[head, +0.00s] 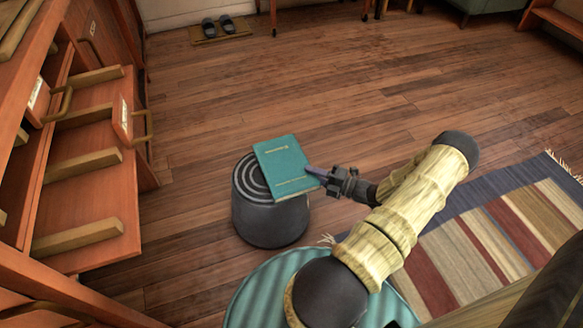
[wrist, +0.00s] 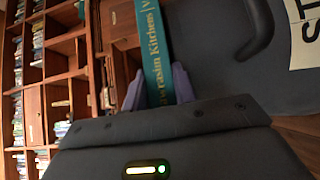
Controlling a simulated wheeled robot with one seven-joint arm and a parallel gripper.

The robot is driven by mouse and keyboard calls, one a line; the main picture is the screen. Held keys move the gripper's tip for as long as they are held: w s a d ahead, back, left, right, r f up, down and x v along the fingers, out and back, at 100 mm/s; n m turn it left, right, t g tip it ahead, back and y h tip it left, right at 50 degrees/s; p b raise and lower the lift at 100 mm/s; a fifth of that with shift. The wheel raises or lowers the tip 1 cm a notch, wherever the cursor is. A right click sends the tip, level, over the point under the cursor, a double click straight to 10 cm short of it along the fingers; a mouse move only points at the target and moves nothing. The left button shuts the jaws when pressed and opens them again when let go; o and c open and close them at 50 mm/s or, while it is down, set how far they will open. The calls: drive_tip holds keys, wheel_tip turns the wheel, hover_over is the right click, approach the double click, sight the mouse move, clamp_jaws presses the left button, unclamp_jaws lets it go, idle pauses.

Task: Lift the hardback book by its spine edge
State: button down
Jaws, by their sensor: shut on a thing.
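The teal hardback book (head: 281,165) lies over the round dark stool (head: 268,221) in the head view, with its right side reaching past the stool's top. My gripper (head: 320,175) is at the book's lower right edge, shut on it. In the wrist view the book's spine (wrist: 154,50) with gold lettering runs between the two purple-grey fingers of my gripper (wrist: 163,88). I cannot tell whether the book touches the stool top or is slightly above it.
An open wooden cabinet with drawers (head: 90,170) stands at the left. A striped rug (head: 480,245) lies at the right, and a ribbed teal round surface (head: 265,290) is in front. Slippers (head: 218,27) rest on a mat at the back. The wooden floor beyond the stool is clear.

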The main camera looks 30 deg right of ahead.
drive_tip(key=shift+a+r, duration=0.1)
drive_tip(key=shift+r, duration=0.05)
wheel_tip(320, 180, up, 10)
drive_tip(key=p, duration=0.6)
